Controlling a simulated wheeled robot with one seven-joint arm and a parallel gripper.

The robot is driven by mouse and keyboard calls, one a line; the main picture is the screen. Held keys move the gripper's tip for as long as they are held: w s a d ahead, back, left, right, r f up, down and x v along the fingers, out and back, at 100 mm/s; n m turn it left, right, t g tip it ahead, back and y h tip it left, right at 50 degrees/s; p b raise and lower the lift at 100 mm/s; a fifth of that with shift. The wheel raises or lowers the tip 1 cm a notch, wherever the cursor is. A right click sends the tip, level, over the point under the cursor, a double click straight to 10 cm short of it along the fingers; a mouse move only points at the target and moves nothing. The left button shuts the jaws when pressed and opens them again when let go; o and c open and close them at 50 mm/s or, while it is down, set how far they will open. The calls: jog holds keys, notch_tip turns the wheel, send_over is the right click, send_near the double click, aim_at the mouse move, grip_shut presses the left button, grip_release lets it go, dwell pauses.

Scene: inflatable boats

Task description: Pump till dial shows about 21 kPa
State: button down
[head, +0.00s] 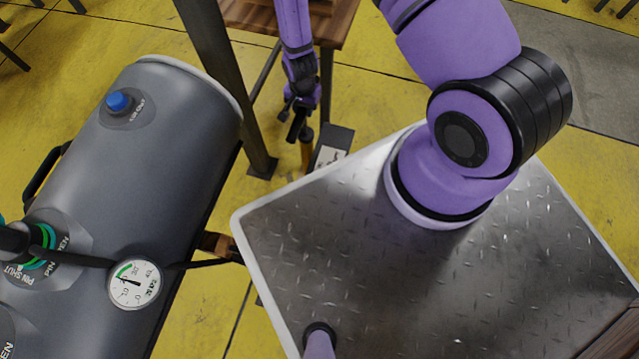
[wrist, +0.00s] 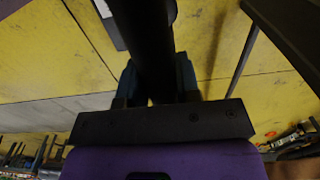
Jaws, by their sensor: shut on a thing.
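The round white pressure dial (head: 134,284) lies on the grey inflatable tube (head: 165,165), with a green arc on its face. Its dark needle points left, close to the lower end of the green arc; the exact figure is too small to read. My gripper (head: 300,103) is beyond the metal plate, shut on a black pump handle (head: 297,126). An orange-brown shaft (head: 306,152) shows below it, beside a dark box with a white label (head: 331,148). In the wrist view the black handle (wrist: 145,40) runs between both fingers (wrist: 157,78).
A green-ringed valve (head: 42,247) marked PIN OPEN and PIN SHUT has a black hose fitting at the left. A blue cap (head: 118,101) sits on the tube. A wooden table (head: 285,18) with dark legs stands behind my gripper. Yellow floor (head: 365,100) is open around the pump.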

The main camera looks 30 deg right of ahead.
notch_tip(320, 180, down, 8)
jog(key=shift+f, duration=0.25)
dwell(0.4)
jog(key=c, duration=0.7)
grip_release()
jog(key=shift+r, duration=0.1)
jog(key=shift+r, duration=3.5)
